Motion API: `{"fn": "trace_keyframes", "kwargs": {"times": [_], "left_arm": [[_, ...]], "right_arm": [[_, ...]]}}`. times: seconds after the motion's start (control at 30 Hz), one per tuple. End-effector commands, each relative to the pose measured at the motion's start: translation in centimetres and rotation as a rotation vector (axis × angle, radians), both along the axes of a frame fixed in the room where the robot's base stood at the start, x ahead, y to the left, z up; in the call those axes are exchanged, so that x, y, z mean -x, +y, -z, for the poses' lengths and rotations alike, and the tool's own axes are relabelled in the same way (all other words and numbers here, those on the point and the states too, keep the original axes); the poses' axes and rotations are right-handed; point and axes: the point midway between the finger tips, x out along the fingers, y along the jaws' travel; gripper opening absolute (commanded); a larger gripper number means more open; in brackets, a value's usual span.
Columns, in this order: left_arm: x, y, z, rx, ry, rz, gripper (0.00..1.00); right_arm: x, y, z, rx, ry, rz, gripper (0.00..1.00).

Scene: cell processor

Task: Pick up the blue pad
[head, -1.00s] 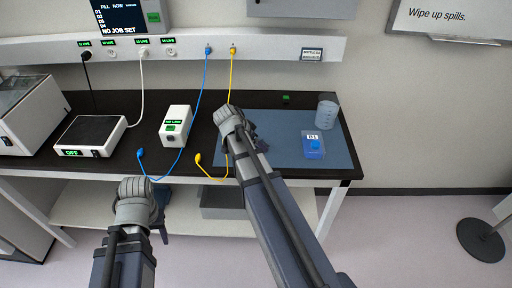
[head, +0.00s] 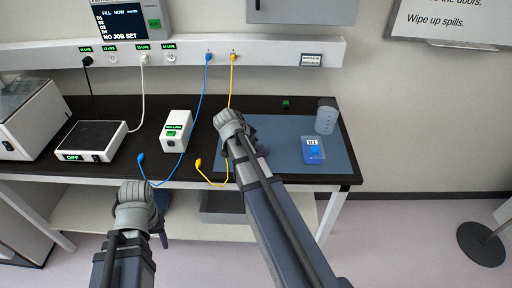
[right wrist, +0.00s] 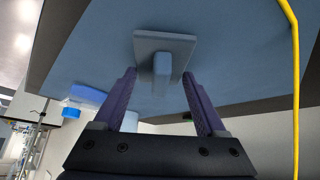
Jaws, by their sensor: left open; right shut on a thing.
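A pale blue-grey square pad (right wrist: 181,42) with a short upright grip shows in the right wrist view. My right gripper (right wrist: 160,75) is at it, with one purple finger on each side of the grip, and is shut on it. The exact contact is hard to see.
On the mat stand a blue-capped box (head: 313,150) and a clear cup (head: 326,116). A yellow cable (head: 213,184) and a blue cable (head: 190,135) hang over the bench. A white box (head: 175,131) and a flat device (head: 91,141) stand to the left.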

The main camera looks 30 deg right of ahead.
Motion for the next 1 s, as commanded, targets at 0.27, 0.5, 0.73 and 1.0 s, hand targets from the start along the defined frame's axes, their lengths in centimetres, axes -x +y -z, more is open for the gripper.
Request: {"fn": "trace_keyframes", "kwargs": {"times": [0.27,0.5,0.73,1.0], "left_arm": [[0.0,0.0,-3.9,0.0,0.0,0.0,0.51],[0.0,0.0,-7.7,0.0,0.0,0.001,0.51],[0.0,0.0,-9.4,0.0,0.0,0.002,0.51],[0.0,0.0,-9.3,0.0,0.0,0.002,0.51]], "right_arm": [[0.0,0.0,-3.9,0.0,0.0,0.0,0.2],[0.0,0.0,-7.7,0.0,0.0,0.0,0.2],[0.0,0.0,-9.4,0.0,0.0,0.0,0.2],[0.0,0.0,-9.3,0.0,0.0,0.0,0.2]]}}
